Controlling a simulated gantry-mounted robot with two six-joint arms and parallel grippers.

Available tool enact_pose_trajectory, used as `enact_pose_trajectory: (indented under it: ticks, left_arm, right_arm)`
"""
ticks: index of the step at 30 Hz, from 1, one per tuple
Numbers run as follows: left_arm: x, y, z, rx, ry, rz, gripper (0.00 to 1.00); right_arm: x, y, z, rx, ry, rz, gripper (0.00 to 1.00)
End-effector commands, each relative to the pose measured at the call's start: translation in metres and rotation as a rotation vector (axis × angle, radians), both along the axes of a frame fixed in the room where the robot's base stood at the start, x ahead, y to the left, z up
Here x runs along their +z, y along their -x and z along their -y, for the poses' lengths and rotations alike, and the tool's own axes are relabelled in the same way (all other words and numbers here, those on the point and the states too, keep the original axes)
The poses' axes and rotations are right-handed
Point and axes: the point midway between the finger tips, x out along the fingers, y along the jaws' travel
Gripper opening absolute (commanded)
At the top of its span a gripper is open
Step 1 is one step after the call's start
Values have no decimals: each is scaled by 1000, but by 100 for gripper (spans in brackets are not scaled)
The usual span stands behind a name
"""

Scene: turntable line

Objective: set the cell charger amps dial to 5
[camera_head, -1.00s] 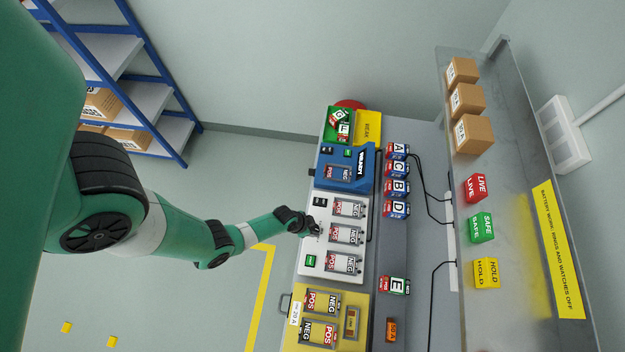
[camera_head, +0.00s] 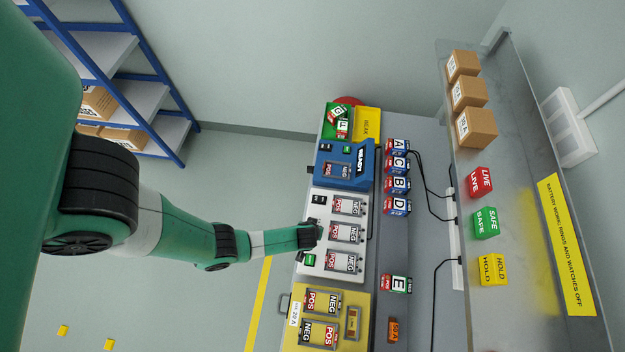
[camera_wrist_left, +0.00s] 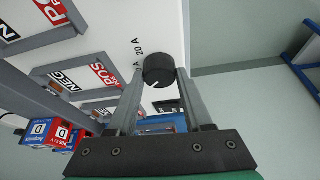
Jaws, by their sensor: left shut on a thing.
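The cell charger is the white unit (camera_head: 324,208) with POS/NEG bays, in the middle of the bench in the head view. It also shows in the left wrist view (camera_wrist_left: 160,25). My left gripper (camera_head: 318,236) is at its left edge, hiding the dial there. In the left wrist view the black round amps dial (camera_wrist_left: 158,68) sits between the fingertips of my left gripper (camera_wrist_left: 160,75), which is shut on it. A white mark on the dial faces the lower side of the picture. A "20 A" label is printed beside it; another label is partly hidden. My right gripper is not in view.
A blue charger (camera_head: 340,180) stands above the white unit in the head view and a yellow unit (camera_head: 345,298) below it. Several lettered cells (camera_head: 397,165) line the right side. A shelf (camera_head: 520,220) holds boxes and coloured blocks.

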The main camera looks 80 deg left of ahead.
Motion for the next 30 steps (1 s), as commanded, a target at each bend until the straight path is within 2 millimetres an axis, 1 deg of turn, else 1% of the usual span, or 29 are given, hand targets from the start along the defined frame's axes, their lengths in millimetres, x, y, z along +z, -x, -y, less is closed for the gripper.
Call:
enact_pose_trajectory:
  ticks: [6, 15, 22, 30]
  left_arm:
    - [1, -1, 1, 176, 2, -2, 0]
    - [-1, -1, 1, 336, 3, -1, 0]
    - [-1, -1, 1, 383, 4, 0, 0]
    - [-1, -1, 1, 391, 4, 0, 0]
  right_arm:
    - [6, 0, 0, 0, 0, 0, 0]
    - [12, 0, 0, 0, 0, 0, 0]
    - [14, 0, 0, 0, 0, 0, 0]
    - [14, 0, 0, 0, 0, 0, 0]
